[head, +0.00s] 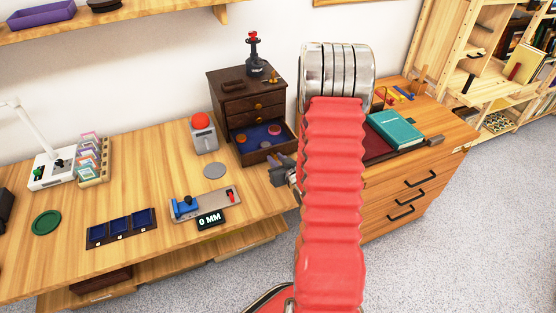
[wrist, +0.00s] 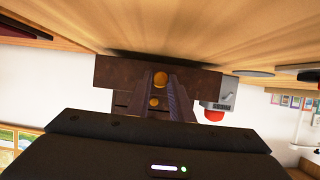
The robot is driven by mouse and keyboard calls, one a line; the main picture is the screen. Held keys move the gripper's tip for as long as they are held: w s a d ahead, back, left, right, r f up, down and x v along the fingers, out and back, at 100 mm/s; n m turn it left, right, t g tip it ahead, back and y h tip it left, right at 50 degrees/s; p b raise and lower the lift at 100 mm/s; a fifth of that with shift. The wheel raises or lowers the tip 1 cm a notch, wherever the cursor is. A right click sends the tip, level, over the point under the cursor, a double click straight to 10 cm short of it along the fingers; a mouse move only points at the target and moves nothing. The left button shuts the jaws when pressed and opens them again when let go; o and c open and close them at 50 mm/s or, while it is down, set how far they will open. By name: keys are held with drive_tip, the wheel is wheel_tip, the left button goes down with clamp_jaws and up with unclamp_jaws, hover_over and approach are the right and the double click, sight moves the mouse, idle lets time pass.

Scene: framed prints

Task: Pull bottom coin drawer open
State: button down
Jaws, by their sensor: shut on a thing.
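The dark wooden coin cabinet (head: 232,103) stands on the wooden table against the wall. Its bottom drawer (head: 265,153) is pulled out and shows a blue lining with several round pieces inside. My gripper (head: 278,161) is at the front of this drawer, partly hidden behind my red arm sleeve. In the wrist view, which is upside down, the fingers of my gripper (wrist: 160,82) are shut on the drawer's brass knob (wrist: 160,77). Another brass knob (wrist: 154,102) shows beyond it. The drawers above look closed.
A grey box with a red dome (head: 202,131) stands just left of the cabinet. A grey disc (head: 214,170) and a gauge with a 0 MM display (head: 210,218) lie in front. A stand with a red top (head: 253,55) is on the cabinet. A teal book (head: 396,130) lies right.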

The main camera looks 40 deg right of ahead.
drive_tip(key=shift+a, duration=0.15)
drive_tip(key=c, duration=1.6)
unclamp_jaws()
drive_tip(key=shift+s, duration=0.1)
